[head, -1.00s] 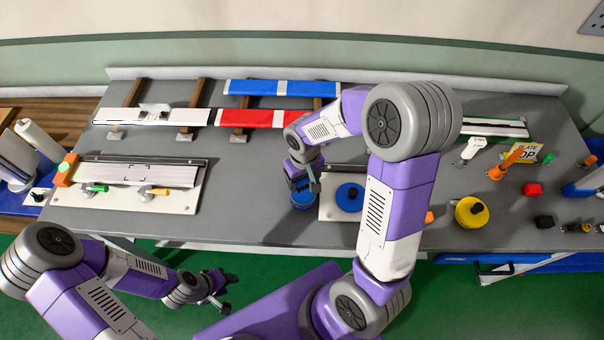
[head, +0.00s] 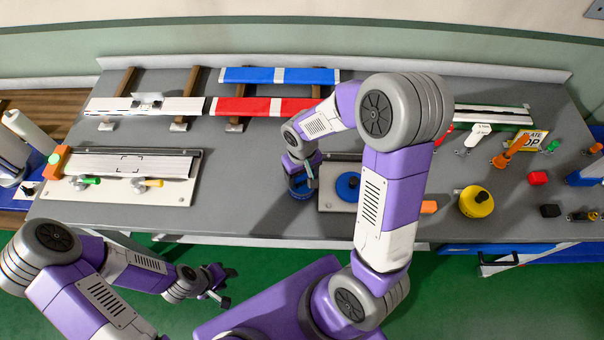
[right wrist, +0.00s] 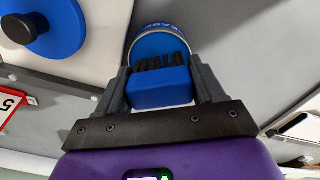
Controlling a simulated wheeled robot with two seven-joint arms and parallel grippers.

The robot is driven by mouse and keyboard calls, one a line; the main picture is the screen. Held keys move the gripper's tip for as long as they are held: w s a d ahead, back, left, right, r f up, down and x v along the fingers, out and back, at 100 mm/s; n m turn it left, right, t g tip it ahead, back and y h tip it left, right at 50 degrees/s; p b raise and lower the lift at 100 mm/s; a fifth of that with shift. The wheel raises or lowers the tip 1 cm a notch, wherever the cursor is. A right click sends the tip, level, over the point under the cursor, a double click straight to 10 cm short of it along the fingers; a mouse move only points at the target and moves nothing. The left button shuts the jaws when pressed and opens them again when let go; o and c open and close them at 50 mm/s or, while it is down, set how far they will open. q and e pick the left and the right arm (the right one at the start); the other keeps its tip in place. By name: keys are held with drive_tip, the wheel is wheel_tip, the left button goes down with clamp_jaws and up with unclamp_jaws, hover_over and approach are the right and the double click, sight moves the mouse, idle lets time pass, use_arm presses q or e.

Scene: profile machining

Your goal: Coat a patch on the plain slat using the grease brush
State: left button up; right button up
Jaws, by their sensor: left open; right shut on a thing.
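My right gripper (head: 309,172) is shut on the grease brush, a blue block (right wrist: 160,92) with black bristles in the right wrist view. The bristles point toward a blue grease can (right wrist: 158,42), also in the head view (head: 299,190). I cannot tell whether they touch the grease. My left gripper (head: 222,286) is open and empty, low in front of the table.
Red (head: 240,107) and blue (head: 300,75) slats lie on the rack. Green (head: 85,180) and yellow (head: 148,183) clamp handles stand at the fixture's front edge. A blue round knob (head: 348,186) sits beside the can.

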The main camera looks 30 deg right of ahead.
drive_tip(key=shift+s+f+b, duration=0.1)
drive_tip(key=shift+f+b, duration=0.45)
idle(1.6)
drive_tip(key=shift+r+p, duration=2.75)
drive_tip(key=shift+r, duration=0.85)
drive_tip(key=shift+f, duration=0.1)
